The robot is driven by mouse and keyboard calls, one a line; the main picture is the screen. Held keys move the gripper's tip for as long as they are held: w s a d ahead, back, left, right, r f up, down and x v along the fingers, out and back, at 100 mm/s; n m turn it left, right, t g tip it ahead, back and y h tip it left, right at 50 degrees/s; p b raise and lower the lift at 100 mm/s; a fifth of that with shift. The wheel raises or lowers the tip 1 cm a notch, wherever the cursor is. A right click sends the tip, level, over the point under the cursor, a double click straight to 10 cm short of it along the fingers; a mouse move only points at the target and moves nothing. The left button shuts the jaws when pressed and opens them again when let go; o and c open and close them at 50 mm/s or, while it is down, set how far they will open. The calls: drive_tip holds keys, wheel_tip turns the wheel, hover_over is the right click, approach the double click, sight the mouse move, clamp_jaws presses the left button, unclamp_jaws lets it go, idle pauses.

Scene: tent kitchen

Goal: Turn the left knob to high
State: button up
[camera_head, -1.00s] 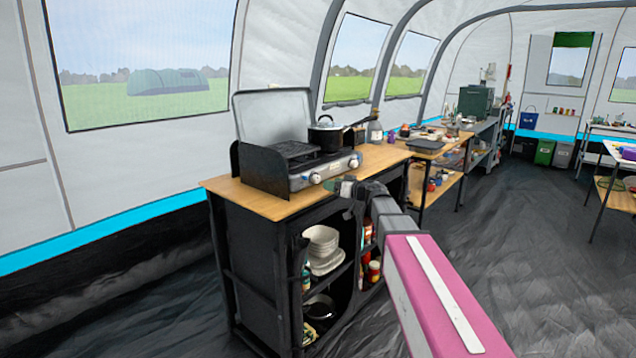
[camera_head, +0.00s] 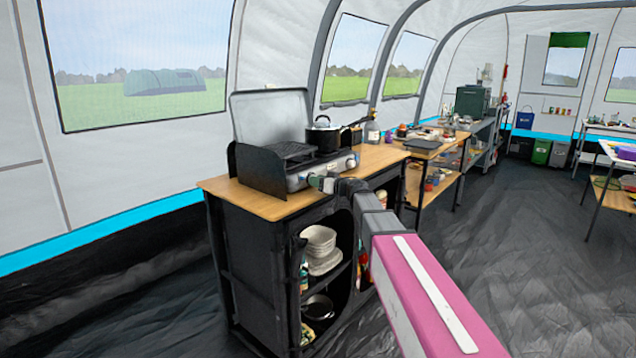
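A two-burner camping stove (camera_head: 299,183) with a raised grey lid (camera_head: 270,115) stands on the wooden counter top (camera_head: 262,207). Its right knob (camera_head: 351,162) shows on the front panel. The left knob is hidden behind my gripper (camera_head: 317,181), whose tip is at the left knob's place on the front panel. I cannot tell whether it touches the knob or whether the fingers are open or shut, as they are small and seen from behind. The knob's setting cannot be seen.
A dark pot (camera_head: 324,136) sits on the stove's right side, with a bottle (camera_head: 372,130) behind it to the right. White bowls (camera_head: 320,242) are stacked on the open shelf below. The floor (camera_head: 500,270) to the right is clear.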

drive_tip(key=shift+n, duration=2.3)
drive_tip(key=o, duration=0.9)
drive_tip(key=shift+s, duration=0.1)
drive_tip(key=v, duration=1)
drive_tip(key=shift+s+d+r, duration=0.15)
drive_tip(key=shift+s+d, duration=0.05)
drive_tip(key=shift+d, duration=0.1)
